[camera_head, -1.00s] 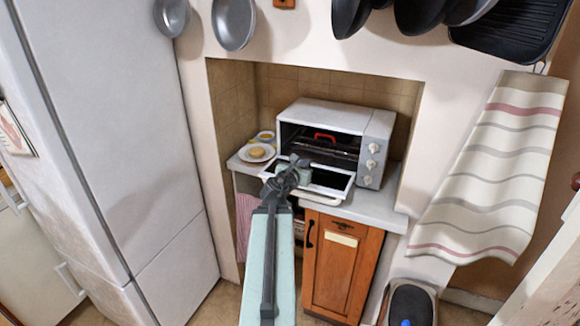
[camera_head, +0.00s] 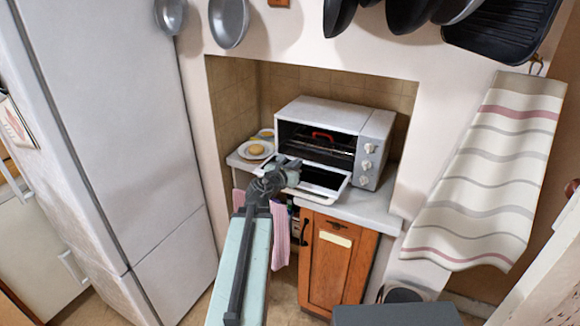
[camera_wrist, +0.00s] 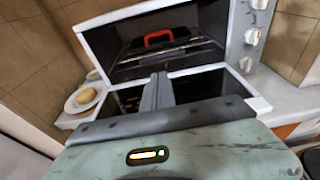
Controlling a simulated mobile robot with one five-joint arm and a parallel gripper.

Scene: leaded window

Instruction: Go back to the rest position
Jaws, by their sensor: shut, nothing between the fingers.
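My gripper (camera_head: 291,170) is at the left part of the toaster oven's lowered door (camera_head: 331,189) in the head view. In the wrist view my gripper (camera_wrist: 158,80) is shut and empty, its fingers together in front of the open oven. The white toaster oven (camera_head: 377,125) stands on a counter in a tiled alcove. A red-handled item (camera_wrist: 165,37) sits inside on the rack. I cannot tell whether the fingers touch the door.
A plate with a round yellow-brown food item (camera_head: 257,149) is left of the oven. The counter edge (camera_head: 368,211) and wooden cabinet (camera_head: 326,262) are below. A tall fridge (camera_head: 110,130) stands left, a striped towel (camera_head: 497,165) hangs right, and pans (camera_head: 407,14) hang above.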

